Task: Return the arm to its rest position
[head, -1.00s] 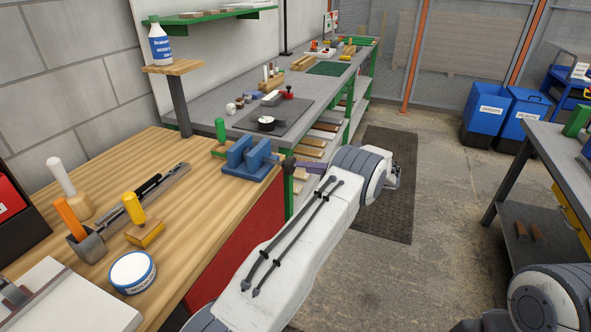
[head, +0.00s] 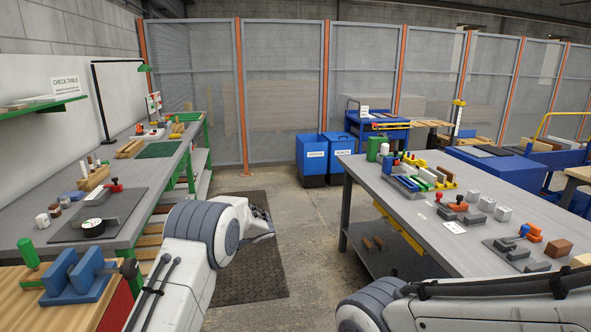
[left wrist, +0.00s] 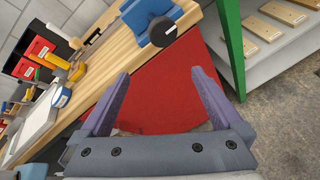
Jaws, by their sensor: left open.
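My left gripper (left wrist: 155,105) shows in the left wrist view with its two purple fingers spread wide and nothing between them. It hangs in front of the red side panel (left wrist: 170,75) of the wooden workbench, apart from it. In the head view my left arm comes up from the bottom left and bends at a grey-banded joint; its gripper is hidden there. My right arm crosses the bottom right corner of the head view, and its gripper is out of the picture.
A blue vise (head: 78,277) sits on the wooden bench (head: 40,312) at the left. A grey table (head: 430,235) with several parts and tools stands at the right. Blue bins (head: 312,158) stand at the back. The floor (head: 305,230) between the tables is clear around a dark mat (head: 255,285).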

